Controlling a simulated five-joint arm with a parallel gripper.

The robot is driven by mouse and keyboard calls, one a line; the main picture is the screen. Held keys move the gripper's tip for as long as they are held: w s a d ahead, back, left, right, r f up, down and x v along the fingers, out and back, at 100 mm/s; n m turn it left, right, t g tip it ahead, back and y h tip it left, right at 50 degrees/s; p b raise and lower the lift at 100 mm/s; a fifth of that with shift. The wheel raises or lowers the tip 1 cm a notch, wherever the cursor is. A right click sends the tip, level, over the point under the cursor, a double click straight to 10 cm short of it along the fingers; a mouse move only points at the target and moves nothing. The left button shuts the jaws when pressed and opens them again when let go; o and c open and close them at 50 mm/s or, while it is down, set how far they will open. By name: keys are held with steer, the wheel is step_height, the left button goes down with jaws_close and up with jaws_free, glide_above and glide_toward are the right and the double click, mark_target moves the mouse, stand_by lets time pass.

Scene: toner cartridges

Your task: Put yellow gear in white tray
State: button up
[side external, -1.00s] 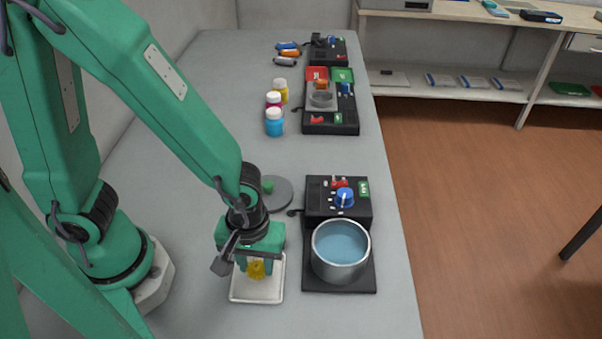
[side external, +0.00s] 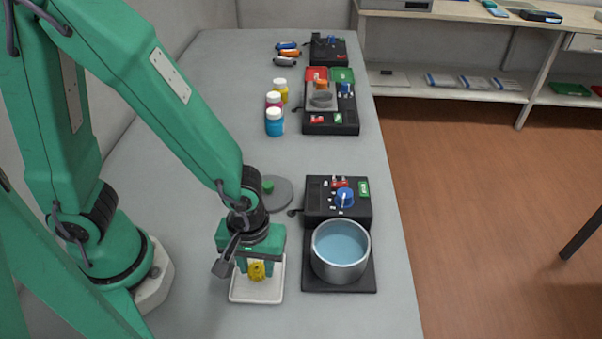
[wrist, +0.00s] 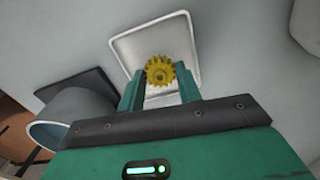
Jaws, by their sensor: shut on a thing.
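The yellow gear (side external: 257,271) is held between the fingers of my gripper (side external: 256,268), which is shut on it. In the wrist view the gear (wrist: 160,70) sits between the two green fingertips of my gripper (wrist: 160,76). The white tray (side external: 256,298) is a shallow square dish on the table, directly below and behind the gear. Its rim also shows in the wrist view (wrist: 118,44), with the gear in front of its lower part. I cannot tell whether the gear touches the tray floor.
A pot of blue liquid (side external: 341,262) stands on a black device close to the tray's right. A grey disc with a green knob (side external: 276,192) lies behind my gripper. Several bottles (side external: 275,124) and another black device (side external: 332,121) stand farther back.

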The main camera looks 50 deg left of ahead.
steer(key=shift+f, duration=0.4)
stand_by(0.6)
stand_by(0.4)
steer(key=o, duration=1)
steer(key=shift+o, duration=0.2)
steer(key=shift+r, duration=0.1)
steer(key=shift+r, duration=2.05)
steer(key=shift+r, duration=0.1)
